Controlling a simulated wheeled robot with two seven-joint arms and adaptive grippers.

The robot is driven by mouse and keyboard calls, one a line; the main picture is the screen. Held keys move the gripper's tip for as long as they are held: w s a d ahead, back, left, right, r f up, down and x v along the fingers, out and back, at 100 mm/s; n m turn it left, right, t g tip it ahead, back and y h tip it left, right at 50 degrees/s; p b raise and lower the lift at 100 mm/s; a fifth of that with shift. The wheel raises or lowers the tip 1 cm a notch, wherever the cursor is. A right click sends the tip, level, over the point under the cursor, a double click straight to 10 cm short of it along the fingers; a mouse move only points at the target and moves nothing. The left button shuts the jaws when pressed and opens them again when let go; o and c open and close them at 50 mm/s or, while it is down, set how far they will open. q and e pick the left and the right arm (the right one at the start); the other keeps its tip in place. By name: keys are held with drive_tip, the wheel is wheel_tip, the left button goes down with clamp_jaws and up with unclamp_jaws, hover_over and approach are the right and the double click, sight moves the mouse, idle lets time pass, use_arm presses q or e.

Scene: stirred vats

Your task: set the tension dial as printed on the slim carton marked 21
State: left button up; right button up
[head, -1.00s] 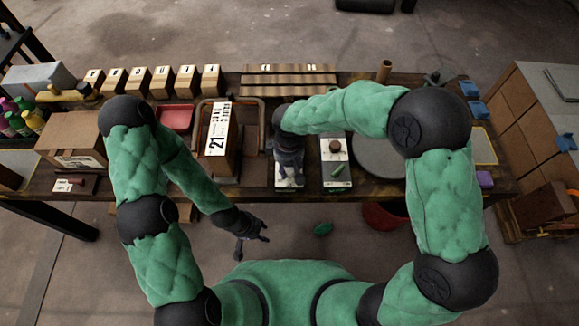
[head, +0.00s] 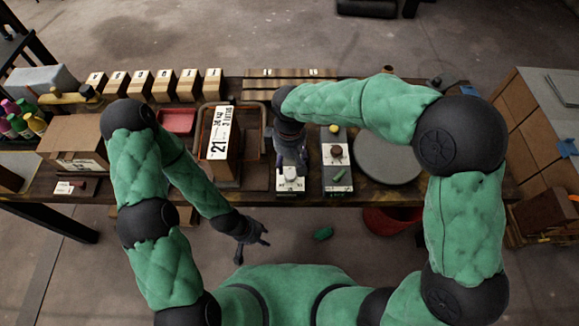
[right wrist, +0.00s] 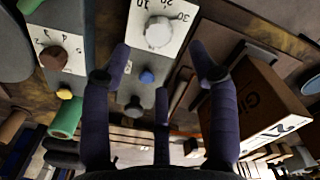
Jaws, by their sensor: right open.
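The slim carton marked 21 (head: 220,140) stands in a shallow tray on the bench; its white label shows a large 21 and smaller print I cannot read. A pale panel (head: 290,185) right of it bears a white knob (right wrist: 158,31), with 20 and 30 among its scale figures in the right wrist view. Whether this is the tension dial I cannot read. My right gripper (right wrist: 161,60) is open and empty, above this panel, its fingers pointing toward the knob and apart from it. My left gripper (head: 252,241) is open and empty, in front of the bench.
A second panel (head: 337,183) with a dark red knob (head: 337,150), a yellow button and a green handle lies just right. A grey round plate (head: 387,158) is beyond it. Several small cartons (head: 163,85) line the back left. A red bucket (head: 385,221) stands below.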

wheel_tip(320, 180, up, 5)
drive_tip(key=shift+f, duration=0.1)
idle(0.7)
